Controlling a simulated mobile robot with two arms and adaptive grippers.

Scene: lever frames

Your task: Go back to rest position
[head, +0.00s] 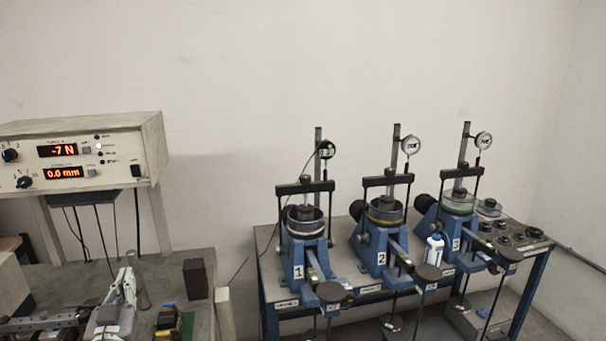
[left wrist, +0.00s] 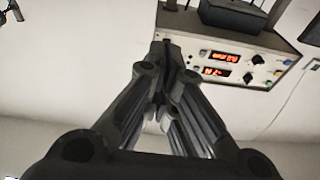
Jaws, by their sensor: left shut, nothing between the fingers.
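My left gripper (head: 128,272) shows at the lower left of the head view, in front of the bench below the display box. In the left wrist view its fingers (left wrist: 165,55) come together at the tips, with nothing between them. My right gripper is in neither view.
A display box (head: 80,155) reading -7 N and 0.0 mm stands on legs above the left bench; it also shows in the left wrist view (left wrist: 235,62). A dark block (head: 195,279) stands near the bench's right end. Blue lever frames numbered 1 (head: 297,258) and 2 (head: 372,250), plus a third (head: 452,235), stand on the right-hand table.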

